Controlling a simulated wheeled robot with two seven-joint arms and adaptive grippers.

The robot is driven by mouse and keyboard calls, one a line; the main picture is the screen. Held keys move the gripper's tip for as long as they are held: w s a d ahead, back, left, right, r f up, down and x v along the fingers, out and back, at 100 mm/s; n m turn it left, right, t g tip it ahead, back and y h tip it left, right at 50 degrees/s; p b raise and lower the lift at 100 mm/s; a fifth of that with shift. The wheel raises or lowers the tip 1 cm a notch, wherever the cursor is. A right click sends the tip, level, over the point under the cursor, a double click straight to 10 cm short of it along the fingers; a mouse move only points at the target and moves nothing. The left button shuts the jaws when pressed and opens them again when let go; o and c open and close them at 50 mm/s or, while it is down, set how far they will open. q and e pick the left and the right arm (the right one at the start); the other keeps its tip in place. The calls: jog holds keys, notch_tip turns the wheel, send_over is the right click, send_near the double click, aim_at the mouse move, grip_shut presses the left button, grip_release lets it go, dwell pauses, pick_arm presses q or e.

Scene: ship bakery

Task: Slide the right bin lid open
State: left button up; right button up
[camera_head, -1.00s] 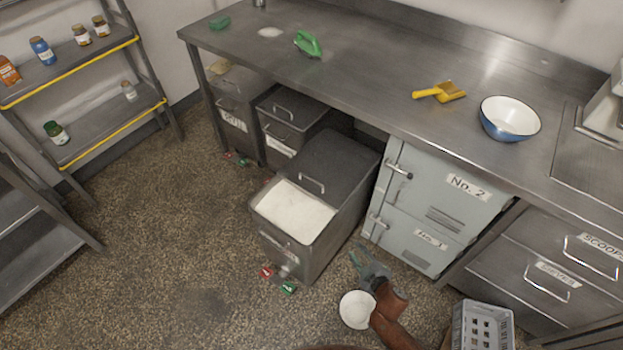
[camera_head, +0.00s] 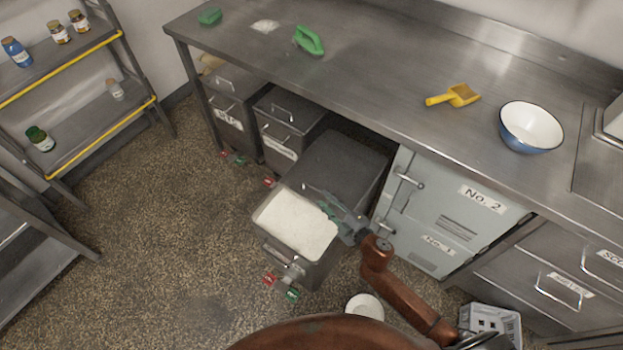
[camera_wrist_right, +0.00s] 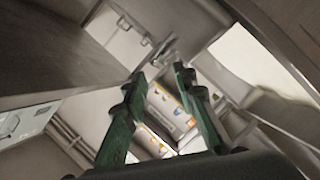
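The right bin (camera_head: 308,265) is a dark metal bin pulled out from under the counter. White powder (camera_head: 296,222) shows through its open front part. Its dark lid (camera_head: 340,165) covers the rear part. My right gripper (camera_head: 333,208) is at the lid's front edge, over the right side of the opening, and hides most of the lid handle. In the right wrist view my two green fingers (camera_wrist_right: 160,75) are apart, with a small metal handle (camera_wrist_right: 158,50) just beyond their tips. I cannot tell whether they touch it. My left gripper is not in view.
The steel counter (camera_head: 370,75) overhangs the lid's rear. Two closed bins stand to the left, including a middle one (camera_head: 290,120). A grey locker (camera_head: 450,215) stands close on the right. A white bowl (camera_head: 365,306) and a grey crate (camera_head: 490,322) are on the floor.

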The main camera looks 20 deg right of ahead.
aim_at(315, 189)
jog(key=b+x, duration=0.2)
jog(key=x, duration=0.4)
jog(key=shift+w+f, duration=0.15)
jog(key=shift+w, duration=0.2)
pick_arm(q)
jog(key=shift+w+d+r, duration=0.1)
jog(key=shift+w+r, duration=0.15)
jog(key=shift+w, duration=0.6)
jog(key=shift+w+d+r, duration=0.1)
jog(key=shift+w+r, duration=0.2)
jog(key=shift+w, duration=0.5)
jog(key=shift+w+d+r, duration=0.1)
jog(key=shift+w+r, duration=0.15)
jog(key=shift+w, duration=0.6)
pick_arm(e)
jog(key=shift+w+a, duration=0.2)
jog(key=shift+w, duration=0.2)
grip_shut()
